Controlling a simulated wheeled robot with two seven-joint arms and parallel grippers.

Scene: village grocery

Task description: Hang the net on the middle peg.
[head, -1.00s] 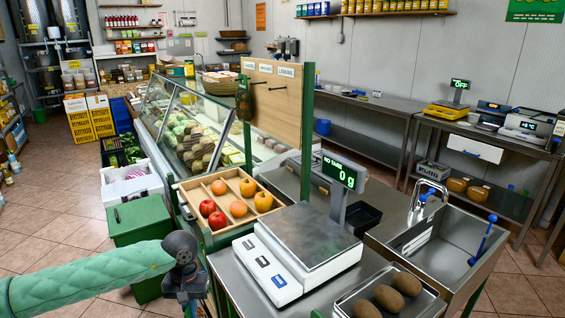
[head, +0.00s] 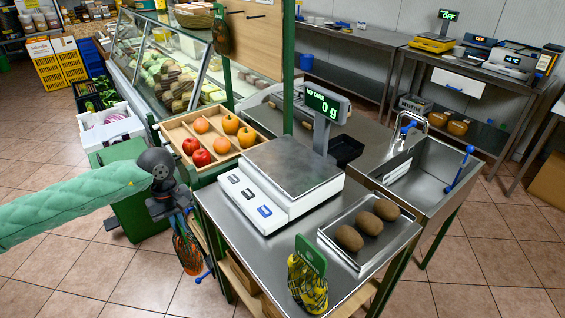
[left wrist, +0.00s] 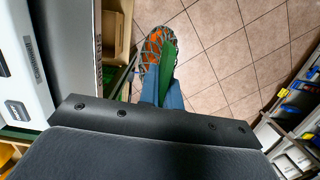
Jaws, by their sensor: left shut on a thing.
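My left gripper (head: 183,214) is shut on a net of orange fruit (head: 187,250), which hangs below it beside the counter's left side. In the left wrist view the net (left wrist: 153,44) and its green tag (left wrist: 168,56) show beyond the blue fingers (left wrist: 165,97). The wooden peg board (head: 262,48) stands on green posts behind the scale, well away from the gripper. Its top is cut off. A dark net (head: 221,35) hangs at its left end. Thin dark pegs (head: 256,17) show right of that net. My right gripper is not in view.
The scale (head: 285,178) and a tray of brown fruit (head: 365,232) stand on the steel counter. A yellow net with a green card (head: 308,282) is at its front edge. A wooden fruit crate (head: 212,138) lies between gripper and board. A sink (head: 428,175) is at right.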

